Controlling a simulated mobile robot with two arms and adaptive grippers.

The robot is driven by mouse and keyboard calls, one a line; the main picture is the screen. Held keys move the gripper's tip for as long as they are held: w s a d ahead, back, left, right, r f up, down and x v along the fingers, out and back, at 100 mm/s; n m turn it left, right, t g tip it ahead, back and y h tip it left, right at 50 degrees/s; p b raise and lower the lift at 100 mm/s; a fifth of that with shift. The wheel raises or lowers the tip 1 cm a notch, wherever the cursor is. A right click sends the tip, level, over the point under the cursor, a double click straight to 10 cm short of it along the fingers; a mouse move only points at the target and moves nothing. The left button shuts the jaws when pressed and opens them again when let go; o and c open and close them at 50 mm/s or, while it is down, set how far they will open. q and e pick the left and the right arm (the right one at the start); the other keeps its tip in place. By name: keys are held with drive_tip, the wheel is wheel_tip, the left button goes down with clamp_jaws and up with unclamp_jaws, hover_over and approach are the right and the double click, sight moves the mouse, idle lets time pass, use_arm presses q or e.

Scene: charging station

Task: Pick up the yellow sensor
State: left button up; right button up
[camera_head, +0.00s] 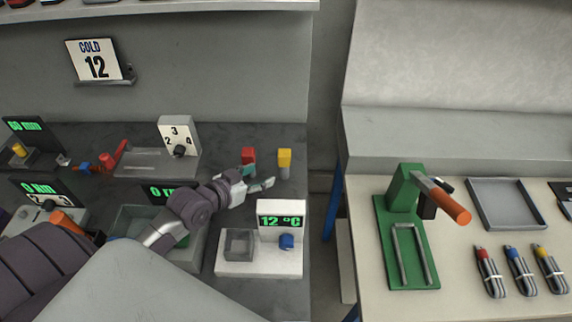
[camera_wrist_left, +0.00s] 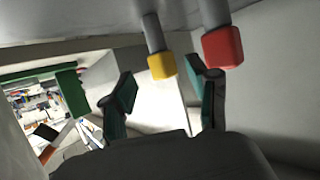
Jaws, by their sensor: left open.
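The yellow sensor (camera_head: 285,157) has a yellow block top on a grey stem and stands upright at the back right of the dark bench. My left gripper (camera_head: 260,178) is open and empty, just left of and in front of it. In the left wrist view the yellow sensor (camera_wrist_left: 162,65) shows between the two green-padded fingers (camera_wrist_left: 160,88), past their tips, with no visible contact. A red sensor (camera_head: 248,156) stands to the left of the yellow one, close behind a fingertip. It also shows in the left wrist view (camera_wrist_left: 222,47). My right gripper is not in view.
A white temperature unit (camera_head: 260,267) reading 12 °C stands in front of the gripper. A dial box (camera_head: 179,138) is at the back. A gap separates the dark bench from the right table with its green stand (camera_head: 405,240).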

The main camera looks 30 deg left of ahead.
sight(281, 167)
use_arm(q)
drive_tip(key=shift+w+d+f, duration=0.1)
drive_tip(key=shift+w+f, duration=0.05)
drive_tip(key=shift+w, duration=0.2)
drive_tip(key=p+x, duration=0.1)
drive_tip(key=x, duration=0.4)
drive_tip(key=shift+d, duration=0.1)
drive_tip(key=shift+x, duration=0.8)
drive_tip(key=x, duration=0.4)
drive_tip(key=shift+f, duration=0.3)
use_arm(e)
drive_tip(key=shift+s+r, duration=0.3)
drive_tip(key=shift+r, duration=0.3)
use_arm(q)
drive_tip(key=shift+c, duration=0.2)
